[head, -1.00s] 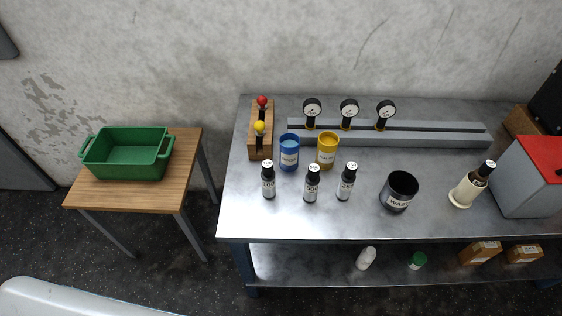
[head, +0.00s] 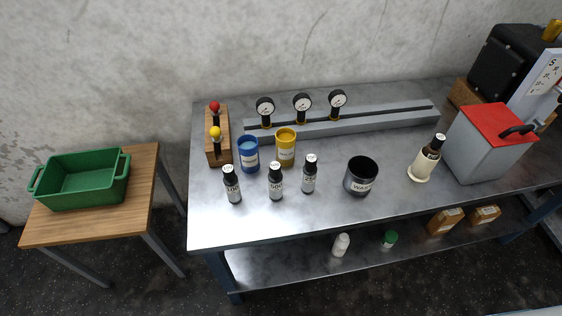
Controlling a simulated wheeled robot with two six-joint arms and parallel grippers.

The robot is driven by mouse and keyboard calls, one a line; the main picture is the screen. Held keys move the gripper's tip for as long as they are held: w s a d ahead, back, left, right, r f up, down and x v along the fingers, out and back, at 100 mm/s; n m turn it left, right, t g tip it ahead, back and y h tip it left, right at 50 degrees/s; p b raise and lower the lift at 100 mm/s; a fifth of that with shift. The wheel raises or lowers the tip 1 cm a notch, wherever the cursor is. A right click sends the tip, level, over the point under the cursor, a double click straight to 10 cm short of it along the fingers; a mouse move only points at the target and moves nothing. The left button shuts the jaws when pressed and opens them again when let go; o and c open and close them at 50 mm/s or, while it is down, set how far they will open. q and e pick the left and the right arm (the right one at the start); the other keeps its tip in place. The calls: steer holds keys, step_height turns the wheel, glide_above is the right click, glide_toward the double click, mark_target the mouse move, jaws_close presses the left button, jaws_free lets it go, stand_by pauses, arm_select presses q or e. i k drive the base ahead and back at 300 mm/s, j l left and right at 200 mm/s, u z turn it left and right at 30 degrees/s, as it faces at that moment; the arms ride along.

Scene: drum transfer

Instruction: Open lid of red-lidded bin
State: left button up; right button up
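The grey bin (head: 482,157) stands on the right part of the metal workbench. Its red lid (head: 497,124) lies shut on top, with a black handle (head: 518,131) at its right side. Neither of my grippers shows in the head view, so nothing of mine is near the bin in the picture.
Left of the bin stand a bottle in a cream holder (head: 422,167), a black waste cup (head: 361,175) and several dark bottles. A black machine (head: 506,63) is behind the bin. A green crate (head: 80,180) sits on a wooden table (head: 148,165). The bench front (head: 310,222) is clear.

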mark_target(495, 121)
steer(key=z, duration=1.5)
